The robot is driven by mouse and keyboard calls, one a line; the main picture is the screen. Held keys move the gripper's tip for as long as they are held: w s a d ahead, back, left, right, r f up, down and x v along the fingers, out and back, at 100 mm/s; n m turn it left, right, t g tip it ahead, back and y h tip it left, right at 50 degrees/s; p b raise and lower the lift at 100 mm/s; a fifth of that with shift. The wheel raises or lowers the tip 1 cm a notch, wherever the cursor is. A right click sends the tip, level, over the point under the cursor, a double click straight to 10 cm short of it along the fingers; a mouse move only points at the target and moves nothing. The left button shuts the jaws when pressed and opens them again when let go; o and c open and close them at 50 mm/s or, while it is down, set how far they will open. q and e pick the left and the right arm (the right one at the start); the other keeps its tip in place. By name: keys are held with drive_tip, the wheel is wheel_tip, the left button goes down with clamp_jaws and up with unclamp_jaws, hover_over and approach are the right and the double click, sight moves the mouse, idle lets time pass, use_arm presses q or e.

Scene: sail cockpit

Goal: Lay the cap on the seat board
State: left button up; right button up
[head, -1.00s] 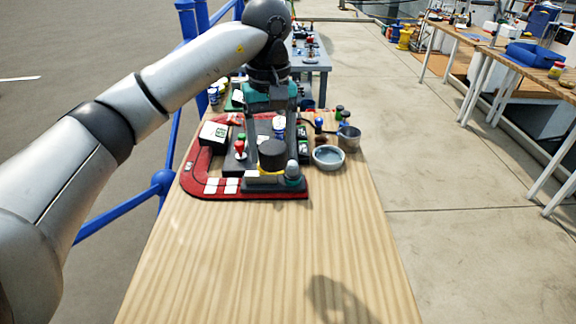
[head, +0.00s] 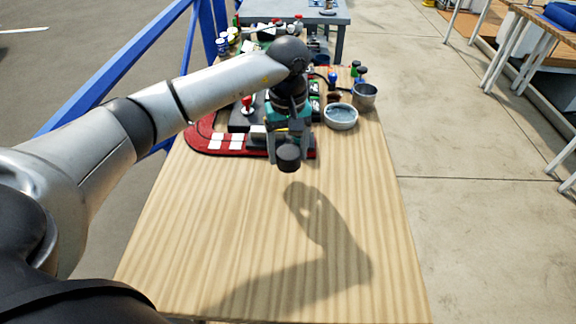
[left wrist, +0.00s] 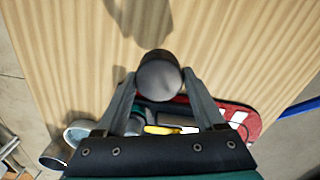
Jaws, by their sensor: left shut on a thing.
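The cap is a dark, short round piece (head: 288,157), held between the fingertips of my left gripper (head: 288,161). It also shows between the two fingers in the left wrist view (left wrist: 160,77), its round face towards the camera. The seat board is the long pale striped wooden board (head: 250,230). My left gripper is shut on the cap and holds it above the board, just in front of the red-edged mat. The arm's shadow lies on the board apart from the cap. My right gripper is not in view.
The red mat (head: 203,143) carries a red-knobbed lever (head: 248,104) and other small items. A grey bowl (head: 341,117) and a metal cup (head: 364,95) stand at the board's right side. The near part of the board is bare. Blue rails (head: 110,75) run along the left.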

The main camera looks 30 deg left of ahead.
sight(288, 177)
use_arm(q)
drive_tip(key=shift+f, duration=2.3)
drive_tip(key=shift+b, duration=0.3)
drive_tip(key=shift+f, duration=0.15)
drive_tip(key=o, duration=1.3)
